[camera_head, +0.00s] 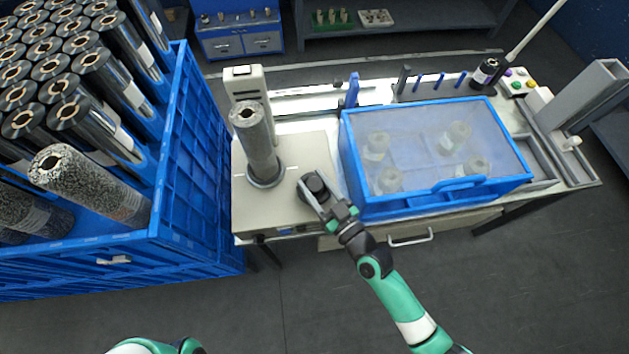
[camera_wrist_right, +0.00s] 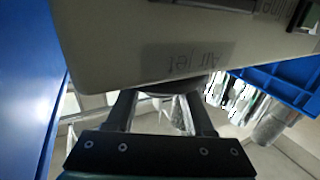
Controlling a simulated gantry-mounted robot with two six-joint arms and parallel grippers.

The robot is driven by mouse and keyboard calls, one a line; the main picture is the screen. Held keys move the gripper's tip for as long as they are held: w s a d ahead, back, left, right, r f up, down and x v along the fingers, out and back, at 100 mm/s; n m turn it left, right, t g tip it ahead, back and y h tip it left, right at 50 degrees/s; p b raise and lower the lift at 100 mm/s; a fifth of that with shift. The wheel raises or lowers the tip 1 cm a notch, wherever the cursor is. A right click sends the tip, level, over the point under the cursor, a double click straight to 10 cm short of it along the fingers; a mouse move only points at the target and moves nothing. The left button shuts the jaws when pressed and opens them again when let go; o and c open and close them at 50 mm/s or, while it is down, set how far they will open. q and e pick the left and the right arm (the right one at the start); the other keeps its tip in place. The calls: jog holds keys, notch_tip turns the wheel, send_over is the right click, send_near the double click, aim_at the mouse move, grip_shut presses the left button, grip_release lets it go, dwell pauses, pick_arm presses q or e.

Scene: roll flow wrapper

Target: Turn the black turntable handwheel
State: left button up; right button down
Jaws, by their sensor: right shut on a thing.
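The black turntable handwheel (camera_head: 315,184) is a short round knob on the front right of the light-grey wrapping machine (camera_head: 283,206). My right gripper (camera_head: 327,200) reaches it from the front and is shut on it, with one finger along its left side. In the right wrist view the two fingers (camera_wrist_right: 160,100) reach up to the dark underside of the wheel (camera_wrist_right: 180,87), which is mostly hidden there. A roll wrapped in patterned film (camera_head: 257,142) stands upright on the machine's turntable, left of and behind the handwheel. Of my left arm only a green-and-white part shows at the bottom edge.
A blue-framed box with a clear lid (camera_head: 440,205) stands close to the right of the handwheel, with several rolls inside. A large blue crate (camera_head: 196,185) full of film rolls is on the left. The floor in front is clear.

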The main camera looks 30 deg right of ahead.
jog(key=shift+w+a+r+m+h+p, duration=0.2)
jog(key=shift+m+h+p, duration=0.55)
jog(key=shift+p, duration=1.7)
jog(key=shift+s+r+m+h+p, duration=0.1)
jog(key=shift+r+m+h+p, duration=0.25)
jog(key=shift+h+p, duration=1.4)
jog(key=shift+f+m+y+p, duration=0.2)
jog(key=shift+m+y+p, duration=0.15)
jog(key=shift+p, duration=0.65)
jog(key=shift+f+m+h, duration=0.1)
jog(key=shift+m+h, duration=0.25)
jog(key=shift+h, duration=0.2)
jog(key=shift+f+m+h, duration=0.15)
jog(key=shift+m+h, duration=0.35)
jog(key=shift+h, duration=0.3)
jog(key=shift+f+m+g+h+b, duration=0.15)
jog(key=shift+m+g+h+b, duration=0.6)
jog(key=shift+h, duration=0.45)
jog(key=m+g+h+b, duration=0.1)
jog(key=m+h+b, duration=0.1)
jog(key=h, duration=0.1)
jog(key=shift+d+m+g+h+b, duration=0.1)
jog(key=shift+m+g+h+b, duration=0.15)
jog(key=shift+m+h+b, duration=0.1)
jog(key=shift+m+g+h+b, duration=0.5)
jog(key=shift+h, duration=0.05)
jog(key=shift+r, duration=0.2)
